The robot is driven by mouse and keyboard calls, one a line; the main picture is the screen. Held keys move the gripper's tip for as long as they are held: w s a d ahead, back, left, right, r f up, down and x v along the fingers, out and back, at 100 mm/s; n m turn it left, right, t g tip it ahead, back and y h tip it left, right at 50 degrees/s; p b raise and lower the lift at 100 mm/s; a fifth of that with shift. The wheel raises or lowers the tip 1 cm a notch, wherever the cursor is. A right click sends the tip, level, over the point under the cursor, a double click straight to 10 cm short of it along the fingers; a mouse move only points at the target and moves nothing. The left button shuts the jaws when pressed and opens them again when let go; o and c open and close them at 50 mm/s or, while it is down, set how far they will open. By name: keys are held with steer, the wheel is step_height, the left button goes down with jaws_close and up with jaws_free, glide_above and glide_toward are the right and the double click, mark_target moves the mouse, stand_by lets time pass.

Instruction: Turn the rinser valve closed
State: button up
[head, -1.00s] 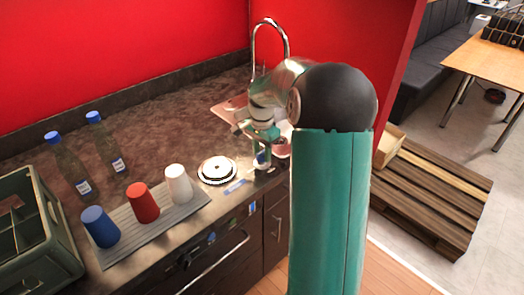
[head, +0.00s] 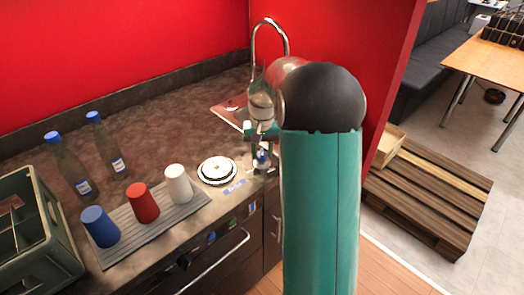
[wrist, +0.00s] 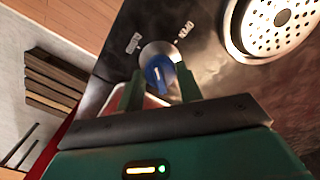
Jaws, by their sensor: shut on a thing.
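The rinser valve has a blue knob (wrist: 158,70) on a round metal base, between my fingers in the wrist view. In the head view the blue knob (head: 262,156) shows partly, at the counter's front edge. My gripper (wrist: 158,85) is shut on the knob, one finger on each side; in the head view my gripper (head: 262,150) is pointed down over it. The knob's narrow ridge runs roughly along the fingers. Two small labels (wrist: 185,29) and (wrist: 133,43) lie beyond the base, too blurred to read. The round perforated rinser (head: 217,170) is left of the valve; it also shows in the wrist view (wrist: 281,22).
Blue (head: 100,227), red (head: 142,203) and white (head: 178,184) cups stand on a grey mat (head: 128,244). Two bottles (head: 68,168) and a green crate (head: 28,225) are farther left. A tall faucet (head: 254,48) stands behind my gripper, near the red wall.

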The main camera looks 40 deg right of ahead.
mark_target(262, 151)
steer(key=n, duration=0.4)
steer(key=shift+r+n, duration=0.1)
steer(key=shift+n, duration=1.9)
steer(key=shift+w, duration=0.1)
steer(key=o, duration=1)
step_height(262, 151, up, 14)
